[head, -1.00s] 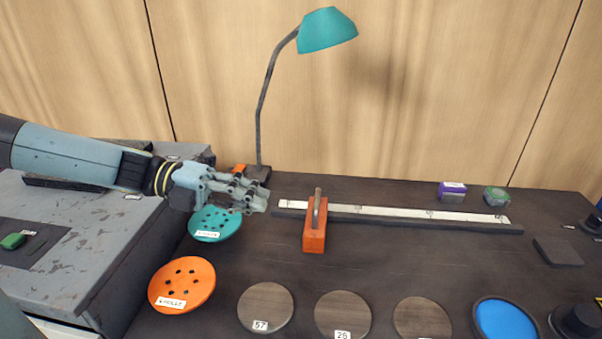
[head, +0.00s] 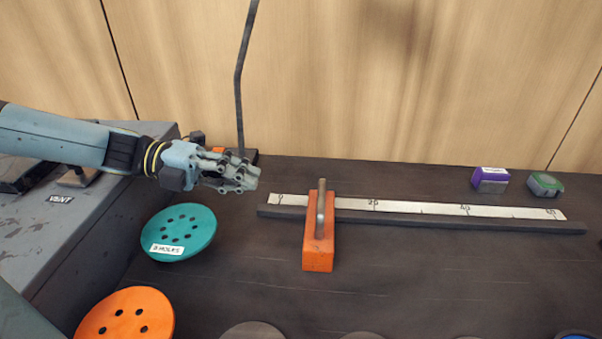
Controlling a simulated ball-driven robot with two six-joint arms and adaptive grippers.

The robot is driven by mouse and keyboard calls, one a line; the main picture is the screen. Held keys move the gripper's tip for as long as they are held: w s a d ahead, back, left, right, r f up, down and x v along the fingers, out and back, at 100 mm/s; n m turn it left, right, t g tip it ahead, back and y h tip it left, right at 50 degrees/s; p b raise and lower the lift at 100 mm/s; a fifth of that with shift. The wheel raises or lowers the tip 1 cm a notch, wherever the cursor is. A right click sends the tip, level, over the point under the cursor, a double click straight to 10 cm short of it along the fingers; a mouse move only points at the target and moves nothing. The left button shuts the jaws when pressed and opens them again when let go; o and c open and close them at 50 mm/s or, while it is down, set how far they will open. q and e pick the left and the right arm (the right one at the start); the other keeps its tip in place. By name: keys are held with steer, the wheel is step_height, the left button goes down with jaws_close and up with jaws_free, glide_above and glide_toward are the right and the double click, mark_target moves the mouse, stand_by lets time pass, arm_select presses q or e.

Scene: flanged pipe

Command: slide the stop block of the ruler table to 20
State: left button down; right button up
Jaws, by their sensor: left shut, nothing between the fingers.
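The orange stop block (head: 318,258) with an upright metal pin or handle (head: 321,208) sits across the ruler (head: 418,209), a pale scale on a dark bar. The block stands between the 0 mark near the left end and the 20 mark (head: 374,205) to its right. Its exact reading is hidden by the block. My left gripper (head: 254,180) is shut and empty, above the table to the left of the block and near the ruler's left end, apart from both. My right gripper is not in view.
A teal disc (head: 180,226) and an orange disc (head: 125,318) with holes lie at left. A lamp pole (head: 243,85) rises behind my gripper. A purple box (head: 490,180) and a green box (head: 545,184) stand behind the ruler.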

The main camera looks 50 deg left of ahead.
mark_target(319, 196)
arm_select(q)
steer(key=b+x, duration=0.4)
steer(key=x, duration=0.6)
